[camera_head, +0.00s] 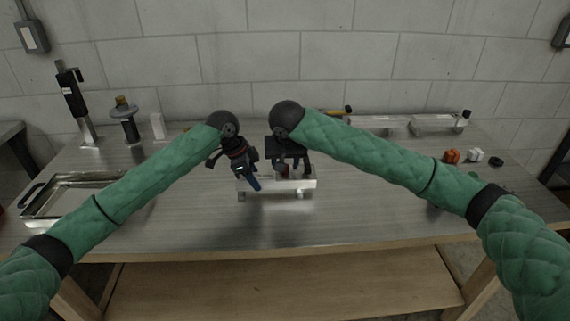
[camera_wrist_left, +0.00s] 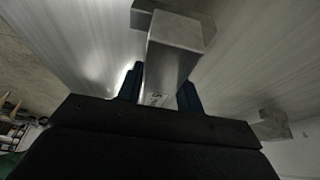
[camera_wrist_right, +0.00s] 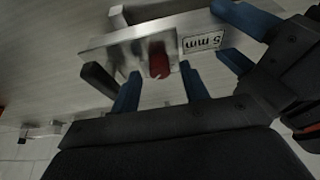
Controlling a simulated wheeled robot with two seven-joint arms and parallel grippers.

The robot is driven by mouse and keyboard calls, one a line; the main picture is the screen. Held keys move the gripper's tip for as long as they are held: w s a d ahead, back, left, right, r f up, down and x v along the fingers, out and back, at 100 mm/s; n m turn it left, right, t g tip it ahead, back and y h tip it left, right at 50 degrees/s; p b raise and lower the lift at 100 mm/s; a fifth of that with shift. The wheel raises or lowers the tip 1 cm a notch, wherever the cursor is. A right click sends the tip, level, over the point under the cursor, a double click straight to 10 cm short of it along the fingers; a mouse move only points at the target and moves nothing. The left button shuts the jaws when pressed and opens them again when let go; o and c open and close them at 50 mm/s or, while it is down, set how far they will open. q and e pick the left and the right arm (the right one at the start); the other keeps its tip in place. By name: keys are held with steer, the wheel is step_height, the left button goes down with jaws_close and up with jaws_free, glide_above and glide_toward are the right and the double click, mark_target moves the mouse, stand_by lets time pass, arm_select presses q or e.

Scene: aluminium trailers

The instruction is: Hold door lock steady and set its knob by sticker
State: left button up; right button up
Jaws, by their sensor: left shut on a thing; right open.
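The door lock (camera_head: 272,187) is a bare aluminium bar on feet, standing on the table in front of me. In the left wrist view its metal end (camera_wrist_left: 172,60) lies between the blue fingers of my left gripper (camera_wrist_left: 160,92), which is shut on it. In the head view my right gripper (camera_head: 287,163) partly hides the lock.
A metal tray (camera_head: 45,212) is at the table's left. A long aluminium rail (camera_head: 400,122) lies at the back right. The table front is clear.

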steer(key=shift+w+f, duration=0.15)
steer(key=shift+f, duration=0.3)
jaws_close()
